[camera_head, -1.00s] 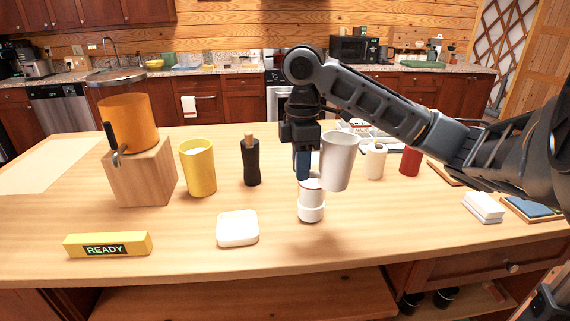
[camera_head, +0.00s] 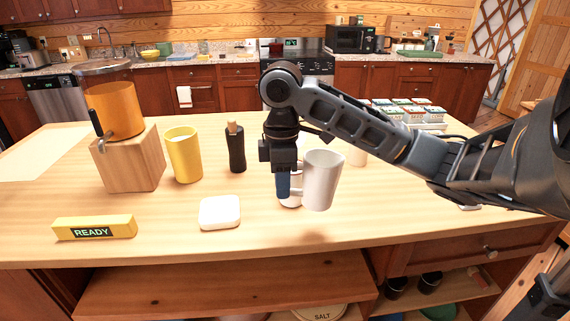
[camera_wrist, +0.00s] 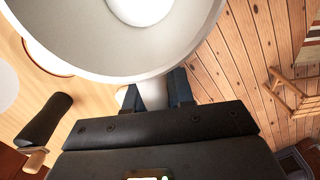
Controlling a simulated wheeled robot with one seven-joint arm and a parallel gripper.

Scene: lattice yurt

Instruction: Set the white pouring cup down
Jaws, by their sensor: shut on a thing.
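The white pouring cup (camera_head: 322,182) is upright in the head view, its base low over the tabletop (camera_head: 350,222) near the front edge. I cannot tell whether it touches the wood. My gripper (camera_head: 284,188) is at the cup's left side, shut on it, apparently by the handle. In the wrist view the cup (camera_wrist: 90,45) fills the top, and the gripper fingers (camera_wrist: 154,95) close on a pale part below its rim.
A white rounded block (camera_head: 220,212), yellow cup (camera_head: 184,156), dark bottle (camera_head: 236,150) and READY sign (camera_head: 94,228) stand left. A wooden block (camera_head: 128,165) bears an orange container (camera_head: 116,112).

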